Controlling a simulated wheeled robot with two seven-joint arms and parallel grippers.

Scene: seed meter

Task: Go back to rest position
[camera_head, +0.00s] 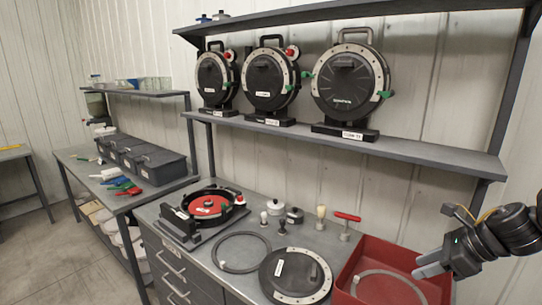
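My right gripper (426,264) comes in from the right edge and hangs above the right part of the red bin (397,252). Its pale fingers lie close together in this view, and I cannot tell whether they are open or shut. No object shows between them. My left gripper is not in view. An open seed meter (206,207) with a red inside sits on the workbench. A black round cover (296,275) with a pale rim lies flat in front, beside a grey ring (240,251). Another grey ring (383,281) lies in the red bin.
Three closed seed meters (349,84) stand on the shelf (430,155) above the bench. Small knobs and a red-handled tool (346,219) stand behind the cover. A side table at left holds dark bins (160,165) and coloured tools. Floor at lower left is clear.

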